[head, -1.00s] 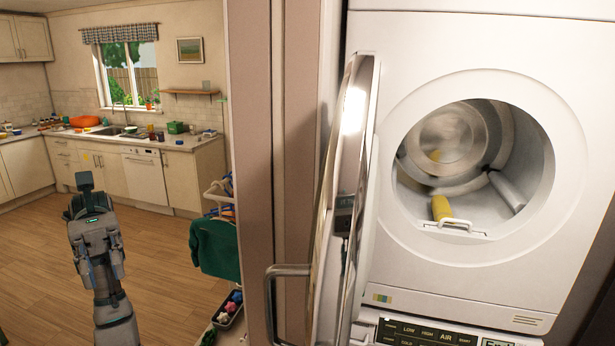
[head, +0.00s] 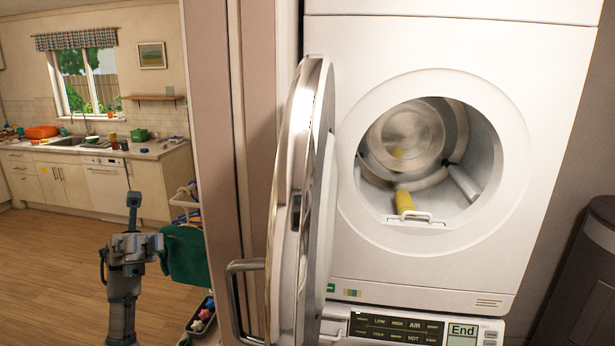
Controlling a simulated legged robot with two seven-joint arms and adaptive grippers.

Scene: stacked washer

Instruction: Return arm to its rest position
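My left arm rises from the bottom left of the head view. Its grey gripper (head: 131,240) is raised in front of the kitchen floor, left of the open washer door. I see nothing held in it, but the finger gap is not clear. My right gripper is not in view. The upper machine of the stacked washer (head: 440,260) stands at the right. Its round door (head: 300,190) is swung open to the left, seen nearly edge-on. A yellow item (head: 404,202) lies at the front of the drum (head: 415,140).
A pinkish-beige panel (head: 215,150) stands between the kitchen and the machine. Green cloth (head: 186,255) hangs on a rack beside my gripper, above a small bin (head: 203,318). A dark bin (head: 590,270) stands at the far right. The wooden floor at left is open.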

